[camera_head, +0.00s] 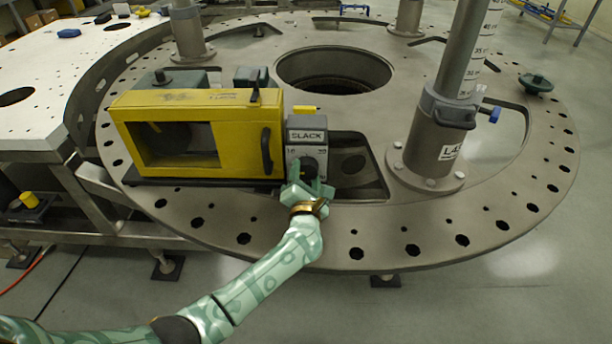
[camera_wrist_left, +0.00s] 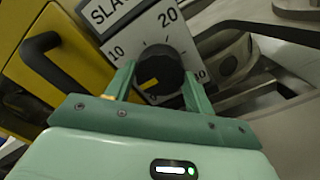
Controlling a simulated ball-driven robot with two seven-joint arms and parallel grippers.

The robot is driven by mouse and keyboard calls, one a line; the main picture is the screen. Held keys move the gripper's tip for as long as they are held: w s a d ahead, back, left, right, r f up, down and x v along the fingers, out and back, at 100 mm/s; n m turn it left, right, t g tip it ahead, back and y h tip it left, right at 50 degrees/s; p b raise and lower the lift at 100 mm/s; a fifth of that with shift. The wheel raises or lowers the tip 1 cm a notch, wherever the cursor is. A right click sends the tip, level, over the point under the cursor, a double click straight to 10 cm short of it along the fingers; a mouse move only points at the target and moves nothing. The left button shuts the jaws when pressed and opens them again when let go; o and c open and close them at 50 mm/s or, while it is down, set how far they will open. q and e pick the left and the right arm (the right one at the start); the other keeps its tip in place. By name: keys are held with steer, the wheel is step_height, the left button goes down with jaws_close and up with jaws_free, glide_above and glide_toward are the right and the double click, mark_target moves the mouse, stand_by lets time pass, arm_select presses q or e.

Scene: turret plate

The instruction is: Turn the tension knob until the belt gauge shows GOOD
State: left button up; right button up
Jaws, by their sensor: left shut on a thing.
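The black tension knob (camera_head: 309,167) sits on the light dial face of the small gauge unit, at the right end of the yellow box. It also shows in the left wrist view (camera_wrist_left: 158,70), with a yellow pointer mark towards its lower left and numbers such as 10 and 20 around it. The belt gauge label (camera_head: 306,135) above the dial reads SLACK; only part of the word shows in the left wrist view. My left gripper (camera_head: 308,185) is shut on the knob, a green finger on each side. My right gripper is not in view.
The yellow guard box (camera_head: 195,98) with a black handle (camera_head: 266,151) stands left of the gauge. A grey post (camera_head: 437,140) rises from the round turret plate (camera_head: 380,245) to the right. Openings in the plate lie beside and behind the gauge.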

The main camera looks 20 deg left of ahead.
arm_select(q)
steer(key=o, duration=1)
steer(key=shift+c, duration=0.2)
steer(key=p+v, duration=0.2)
steer(key=v, duration=1.4)
steer(key=shift+s+d, duration=0.1)
steer(key=shift+s, duration=0.1)
